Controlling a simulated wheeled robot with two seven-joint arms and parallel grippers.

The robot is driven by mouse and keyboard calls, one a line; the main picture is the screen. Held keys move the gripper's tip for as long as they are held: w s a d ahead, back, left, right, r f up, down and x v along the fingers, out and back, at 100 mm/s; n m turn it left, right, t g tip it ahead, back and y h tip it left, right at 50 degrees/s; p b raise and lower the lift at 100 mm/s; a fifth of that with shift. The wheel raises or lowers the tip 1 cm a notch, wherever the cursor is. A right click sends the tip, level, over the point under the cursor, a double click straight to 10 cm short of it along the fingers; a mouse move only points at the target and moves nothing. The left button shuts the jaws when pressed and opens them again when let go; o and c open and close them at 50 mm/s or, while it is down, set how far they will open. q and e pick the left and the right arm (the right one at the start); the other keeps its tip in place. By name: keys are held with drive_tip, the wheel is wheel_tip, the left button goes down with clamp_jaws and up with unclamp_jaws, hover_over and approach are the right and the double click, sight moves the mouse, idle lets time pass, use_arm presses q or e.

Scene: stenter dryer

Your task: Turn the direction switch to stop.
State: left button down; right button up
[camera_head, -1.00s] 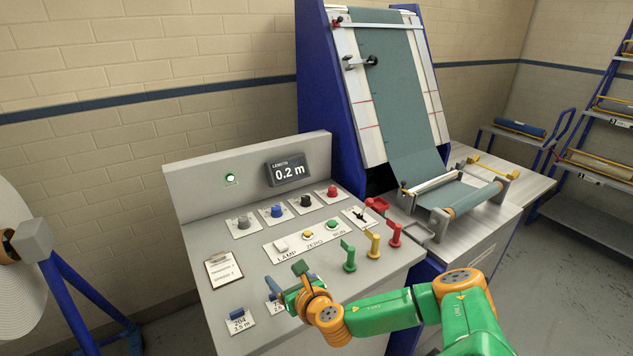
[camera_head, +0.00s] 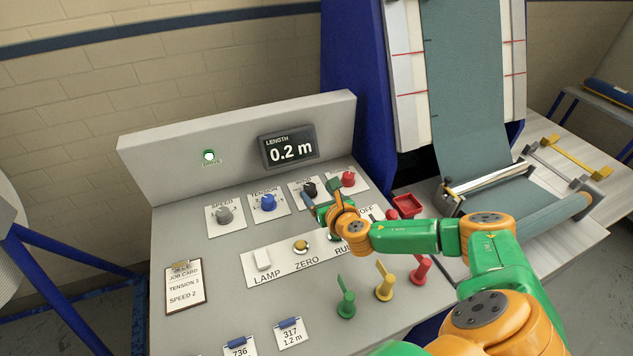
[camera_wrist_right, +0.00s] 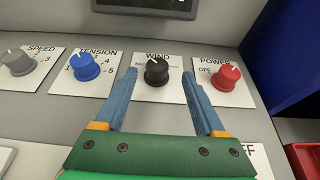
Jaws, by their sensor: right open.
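The black knob (camera_head: 310,188) sits on a white plate on the sloped panel, and its plate reads WIND in the right wrist view (camera_wrist_right: 156,72). Its white mark points roughly up, a little left; the lettering beside it is too small and partly hidden to read. My right gripper (camera_head: 320,196) is over the panel at this knob. In the right wrist view the open fingers (camera_wrist_right: 160,82) point toward the knob, one tip on each side of it, with gaps showing. I cannot tell how far above the panel the tips are. My left gripper is not in view.
The blue TENSION knob (camera_wrist_right: 86,67) and red POWER knob (camera_wrist_right: 228,78) flank it closely. The grey SPEED knob (camera_head: 224,215) is farther left. Below are LAMP (camera_head: 263,259), ZERO (camera_head: 300,246) and RUN buttons, and several coloured levers (camera_head: 384,287). The display (camera_head: 290,147) reads 0.2 m.

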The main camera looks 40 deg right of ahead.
sight(311, 187)
drive_tip(key=x, duration=0.3)
drive_tip(key=shift+w+a, duration=0.25)
drive_tip(key=shift+a, duration=0.05)
drive_tip(key=shift+w+d+f+b, duration=0.3)
drive_tip(key=shift+w, duration=0.05)
drive_tip(key=shift+r, duration=0.1)
drive_tip(key=shift+s+a, duration=0.1)
drive_tip(key=c, duration=0.3)
drive_tip(key=shift+r, duration=0.1)
clamp_jaws()
